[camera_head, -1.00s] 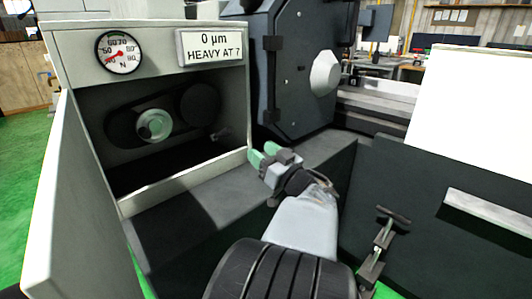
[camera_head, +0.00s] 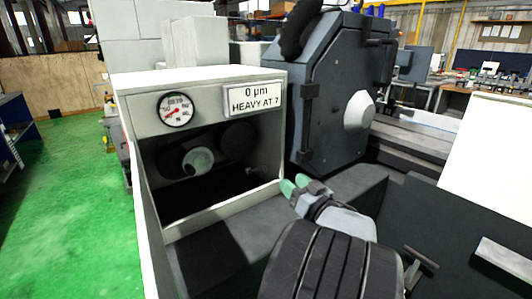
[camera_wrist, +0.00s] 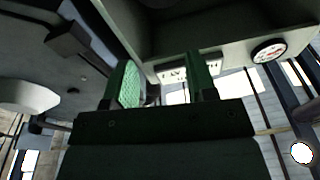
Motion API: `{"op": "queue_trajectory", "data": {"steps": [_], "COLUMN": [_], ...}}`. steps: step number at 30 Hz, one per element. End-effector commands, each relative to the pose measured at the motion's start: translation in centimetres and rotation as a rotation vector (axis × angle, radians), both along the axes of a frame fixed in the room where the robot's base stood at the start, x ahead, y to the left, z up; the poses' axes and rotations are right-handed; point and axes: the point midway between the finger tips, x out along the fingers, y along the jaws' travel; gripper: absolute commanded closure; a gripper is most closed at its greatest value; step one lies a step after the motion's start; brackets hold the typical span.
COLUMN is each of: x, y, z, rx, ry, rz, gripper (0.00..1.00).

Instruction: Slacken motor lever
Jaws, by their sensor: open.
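An open-fronted grey housing (camera_head: 228,217) holds a pulley (camera_head: 197,161) with a light hub and a second dark pulley (camera_head: 238,139). A small lever-like part (camera_head: 256,171) shows dimly inside at the right, probably the motor lever; its angle cannot be told. My gripper (camera_head: 295,184), with green finger pads, is just outside the housing's lower right corner, apart from that part. In the wrist view my gripper (camera_wrist: 162,82) is open, with a clear gap between its fingers.
A dial gauge (camera_head: 175,109) and a sign (camera_head: 254,99) reading "0 µm HEAVY AT 7" are on the housing's top front. A dark machine head (camera_head: 330,110) stands close to the right. A T-handle (camera_head: 421,258) is at lower right. Green floor at left is clear.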

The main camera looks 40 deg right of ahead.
Motion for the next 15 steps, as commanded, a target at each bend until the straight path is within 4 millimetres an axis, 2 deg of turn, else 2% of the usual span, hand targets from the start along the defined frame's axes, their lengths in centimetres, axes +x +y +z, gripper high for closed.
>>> {"op": "queue_trajectory", "data": {"steps": [1,2,7,9,15], "x": [0.3,0.4,0.7,0.7,2.4], "y": [0.0,0.1,0.4,0.6,0.5], "z": [1.4,1.3,-0.1,-1.9,-2.3], "rx": [0.012,0.015,-0.004,-0.048,-0.106], "ry": [0.026,0.039,0.119,0.153,0.167], "rz": [0.002,0.003,0.003,-0.004,-0.008], "gripper": [0.48,0.48,0.48,0.48,0.48]}}
